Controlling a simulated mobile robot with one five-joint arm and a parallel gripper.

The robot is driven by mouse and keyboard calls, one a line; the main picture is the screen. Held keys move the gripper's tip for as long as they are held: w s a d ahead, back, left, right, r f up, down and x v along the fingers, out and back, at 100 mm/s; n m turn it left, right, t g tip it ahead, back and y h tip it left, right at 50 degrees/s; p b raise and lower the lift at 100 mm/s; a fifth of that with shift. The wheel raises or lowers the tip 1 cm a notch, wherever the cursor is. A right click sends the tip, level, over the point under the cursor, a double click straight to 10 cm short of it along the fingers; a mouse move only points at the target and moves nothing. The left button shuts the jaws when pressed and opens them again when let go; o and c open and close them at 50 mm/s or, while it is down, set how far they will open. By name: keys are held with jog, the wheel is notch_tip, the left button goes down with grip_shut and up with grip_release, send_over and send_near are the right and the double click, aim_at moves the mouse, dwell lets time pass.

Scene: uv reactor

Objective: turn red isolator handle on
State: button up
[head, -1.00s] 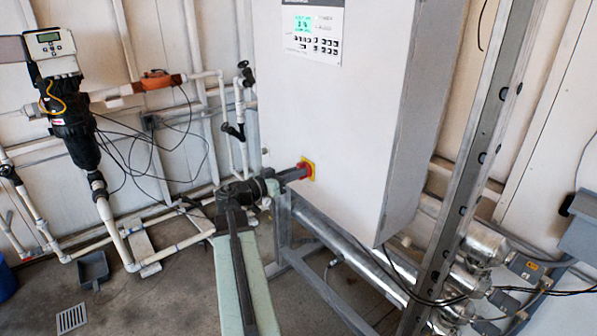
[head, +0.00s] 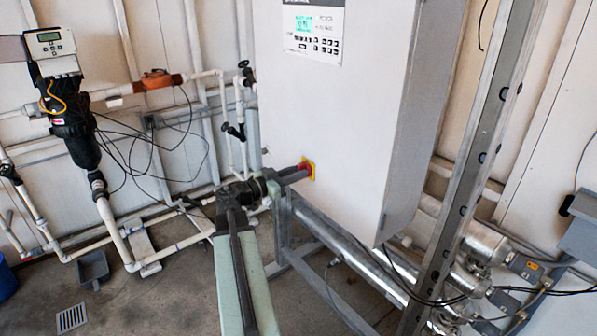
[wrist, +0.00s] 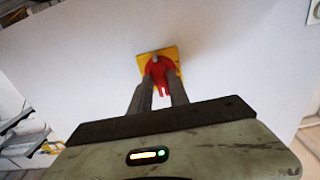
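The red isolator handle (wrist: 158,70) sits on a yellow square plate (wrist: 175,55) on the pale cabinet front. In the wrist view its narrow grip points down, toward my gripper. My gripper (wrist: 160,85) is open, one finger on each side of the handle, with the tips close to the red dial. Whether either finger touches it I cannot tell. My gripper also shows in the head view (head: 298,171).
The pale cabinet (head: 340,120) carries a display panel (head: 314,30) above the handle. A metal upright (head: 465,170) stands at the right. White pipes (head: 180,240) and a black filter unit (head: 72,125) are at the left. Steel tubes (head: 370,275) run below the cabinet.

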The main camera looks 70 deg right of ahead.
jog(key=shift+o, duration=0.9)
jog(key=shift+a, duration=0.15)
jog(key=v, duration=0.7)
jog(key=shift+w+a, duration=0.25)
